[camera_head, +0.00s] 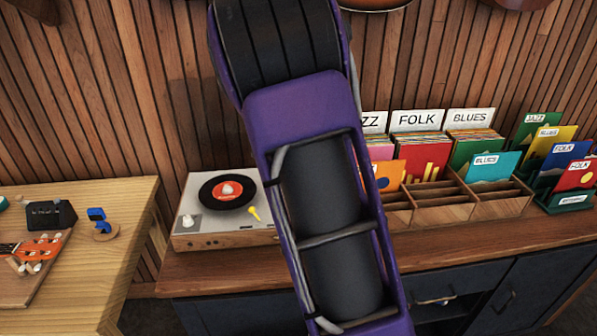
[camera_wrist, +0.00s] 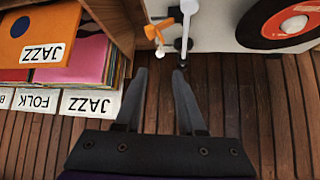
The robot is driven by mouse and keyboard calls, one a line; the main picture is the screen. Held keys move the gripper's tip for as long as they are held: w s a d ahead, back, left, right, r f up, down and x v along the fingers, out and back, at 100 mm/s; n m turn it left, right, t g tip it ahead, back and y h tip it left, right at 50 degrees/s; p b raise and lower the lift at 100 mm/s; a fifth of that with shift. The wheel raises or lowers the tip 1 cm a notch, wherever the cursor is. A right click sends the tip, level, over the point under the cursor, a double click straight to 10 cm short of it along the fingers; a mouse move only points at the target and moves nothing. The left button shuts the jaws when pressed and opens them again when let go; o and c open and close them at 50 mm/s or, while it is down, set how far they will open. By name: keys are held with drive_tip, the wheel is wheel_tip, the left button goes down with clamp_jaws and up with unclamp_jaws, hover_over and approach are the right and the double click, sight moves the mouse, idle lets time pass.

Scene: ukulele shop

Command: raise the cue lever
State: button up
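The record player (camera_head: 222,239) stands on the counter left of my arm, with a black, red-labelled record (camera_head: 212,196) on it. In the wrist view the lever (camera_wrist: 154,33) is orange with a pale knob, beside the silver tonearm (camera_wrist: 188,22). My gripper (camera_wrist: 160,72) is open and empty, its fingertips apart, a little short of the lever in the picture. The gripper is hidden in the head view. I cannot tell the lever's exact tilt.
A wooden record bin (camera_head: 445,213) with JAZZ, FOLK and BLUES cards is right of my arm; its near wall (camera_wrist: 123,22) is close to the gripper. A green rack of sleeves (camera_head: 568,207) stands farther right. A wooden workbench (camera_head: 110,245) is at the left. The slatted wall is behind.

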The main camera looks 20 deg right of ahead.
drive_tip(key=b+x, duration=0.3)
drive_tip(key=x, duration=1.2)
drive_tip(key=shift+r, duration=0.1)
clamp_jaws()
